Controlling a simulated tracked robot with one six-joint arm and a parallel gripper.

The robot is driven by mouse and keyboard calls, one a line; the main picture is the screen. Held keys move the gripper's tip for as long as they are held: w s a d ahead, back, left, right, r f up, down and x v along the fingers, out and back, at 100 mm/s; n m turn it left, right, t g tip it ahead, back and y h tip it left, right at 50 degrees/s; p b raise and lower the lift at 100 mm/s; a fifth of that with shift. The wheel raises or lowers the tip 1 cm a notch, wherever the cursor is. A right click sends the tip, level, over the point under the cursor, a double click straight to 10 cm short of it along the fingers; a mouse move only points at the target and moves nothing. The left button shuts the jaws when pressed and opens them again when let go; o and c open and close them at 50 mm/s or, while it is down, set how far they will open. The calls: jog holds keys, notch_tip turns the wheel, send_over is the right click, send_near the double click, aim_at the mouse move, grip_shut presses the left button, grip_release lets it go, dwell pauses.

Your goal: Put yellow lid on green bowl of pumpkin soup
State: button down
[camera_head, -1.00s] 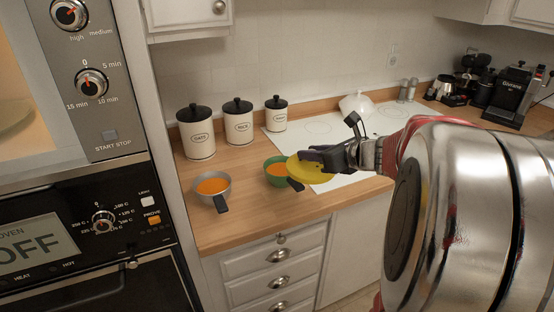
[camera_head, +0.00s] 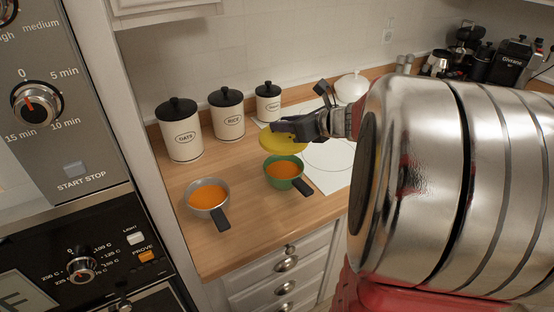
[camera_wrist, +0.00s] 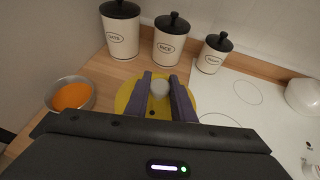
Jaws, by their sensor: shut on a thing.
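A green bowl (camera_head: 288,185) of orange soup with a dark handle stands on the wooden counter in the head view. The yellow lid (camera_head: 284,146) is in my gripper (camera_head: 292,127), above and slightly behind the bowl in that view. In the wrist view the gripper's two fingers (camera_wrist: 160,92) are shut on the lid's pale round knob (camera_wrist: 159,89). The lid's yellow rim (camera_wrist: 125,96) shows around the fingers. The green bowl is not seen in the wrist view; the lid and my gripper body cover that area.
A grey pan (camera_head: 208,196) of orange soup stands left of the bowl. Black-lidded canisters, OATS (camera_head: 183,133), RICE (camera_head: 228,117) and a smaller one (camera_head: 268,104), line the wall. A white cooktop (camera_head: 330,165) and white pot (camera_head: 352,87) lie right. Ovens (camera_head: 60,130) stand at left.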

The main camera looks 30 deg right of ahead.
aim_at(290, 180)
jog(key=shift+w+d, duration=0.1)
dwell(0.3)
jog(key=shift+f, duration=3.1)
jog(key=shift+f, duration=1.9)
jog(key=shift+f, duration=0.35)
jog(key=c, duration=1.5)
grip_release()
